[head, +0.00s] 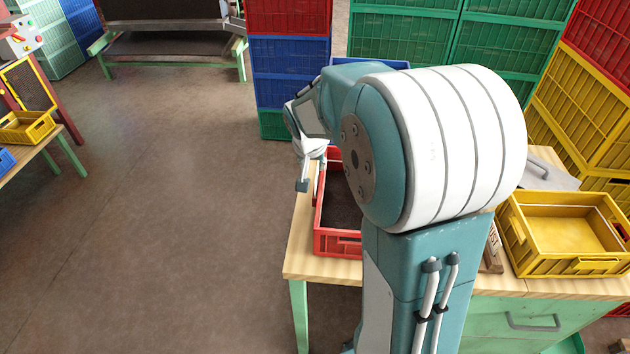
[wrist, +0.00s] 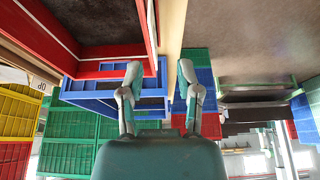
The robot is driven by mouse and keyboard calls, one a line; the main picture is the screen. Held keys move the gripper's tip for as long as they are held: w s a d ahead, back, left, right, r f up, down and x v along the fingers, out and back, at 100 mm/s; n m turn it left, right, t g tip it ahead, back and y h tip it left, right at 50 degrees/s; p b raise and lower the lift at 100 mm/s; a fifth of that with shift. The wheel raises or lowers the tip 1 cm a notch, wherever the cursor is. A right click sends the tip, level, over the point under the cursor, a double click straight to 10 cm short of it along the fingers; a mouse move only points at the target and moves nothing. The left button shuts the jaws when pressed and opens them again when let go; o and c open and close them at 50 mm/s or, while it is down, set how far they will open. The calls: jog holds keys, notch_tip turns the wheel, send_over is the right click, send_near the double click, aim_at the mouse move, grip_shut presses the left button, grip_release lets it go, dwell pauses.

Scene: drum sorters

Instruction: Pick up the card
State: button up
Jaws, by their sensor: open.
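I cannot make out a card in either view; my own arm hides much of the table in the head view. My gripper (head: 312,178) is at the left edge of the wooden table (head: 297,258), beside the red crate (head: 338,243), which holds dark material. In the wrist view, which looks turned over, my gripper (wrist: 159,88) has its two fingers apart with nothing between them. The red crate (wrist: 108,70) shows at upper left there, and a blue crate (wrist: 112,104) lies beyond the fingers.
A yellow crate (head: 568,266), a grey sheet-like item (head: 550,176) and a small lettered block (head: 492,255) are on the table's right part. Stacked green crates (head: 400,37) and yellow crates (head: 575,115) stand behind. The floor (head: 180,200) at left is clear.

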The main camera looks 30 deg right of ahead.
aim_at(317, 172)
jog(key=x, duration=0.3)
jog(key=d+x, duration=0.1)
jog(key=x, duration=0.2)
jog(key=shift+w, duration=0.1)
jog(key=shift+r, duration=0.1)
grip_shut()
